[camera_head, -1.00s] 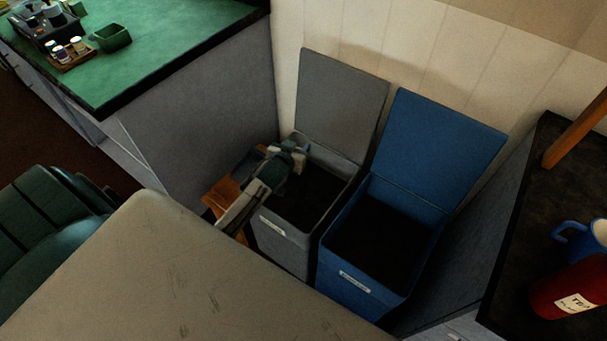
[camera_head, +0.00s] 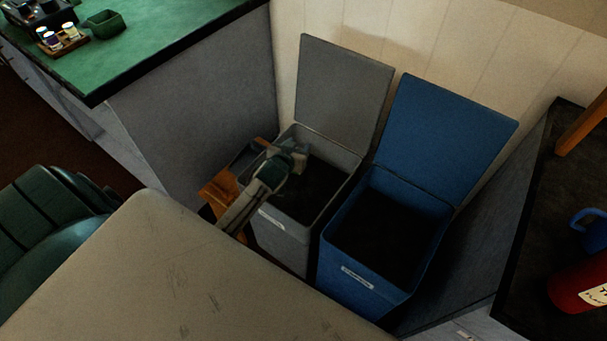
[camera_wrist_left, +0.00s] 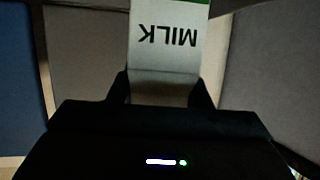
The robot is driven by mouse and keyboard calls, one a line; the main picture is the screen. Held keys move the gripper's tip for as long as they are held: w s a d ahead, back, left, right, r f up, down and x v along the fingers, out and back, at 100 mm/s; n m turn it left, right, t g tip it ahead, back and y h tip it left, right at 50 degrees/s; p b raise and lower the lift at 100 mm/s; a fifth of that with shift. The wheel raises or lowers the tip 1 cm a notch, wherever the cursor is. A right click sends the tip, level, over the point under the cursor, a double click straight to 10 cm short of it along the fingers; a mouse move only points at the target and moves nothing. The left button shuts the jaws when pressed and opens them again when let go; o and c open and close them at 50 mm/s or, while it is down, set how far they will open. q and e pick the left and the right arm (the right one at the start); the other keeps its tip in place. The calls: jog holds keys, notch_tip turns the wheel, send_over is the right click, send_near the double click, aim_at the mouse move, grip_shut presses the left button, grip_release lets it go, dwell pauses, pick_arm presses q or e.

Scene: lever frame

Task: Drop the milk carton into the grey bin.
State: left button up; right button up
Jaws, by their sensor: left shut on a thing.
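The milk carton (camera_wrist_left: 168,38) is white with a green band and the word MILK, upside down in the left wrist view. My left gripper (camera_wrist_left: 165,88) is shut on it, with a dark finger on each side. In the head view my left gripper (camera_head: 286,157) is over the left part of the grey bin's opening. The carton is small and dim there, and hard to tell from the gripper. The grey bin (camera_head: 283,243) stands with its lid raised and a dark interior. My right gripper is not in view.
A blue bin (camera_head: 360,283) with its lid up stands right beside the grey one. A wooden piece (camera_head: 222,192) is left of the grey bin. A grey surface (camera_head: 160,270) fills the front. A green-topped counter (camera_head: 150,40) is at the back left.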

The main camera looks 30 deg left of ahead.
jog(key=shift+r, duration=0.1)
pick_arm(q)
jog(key=o, duration=1.2)
jog(key=v, duration=1.1)
jog(key=shift+a+f, duration=0.1)
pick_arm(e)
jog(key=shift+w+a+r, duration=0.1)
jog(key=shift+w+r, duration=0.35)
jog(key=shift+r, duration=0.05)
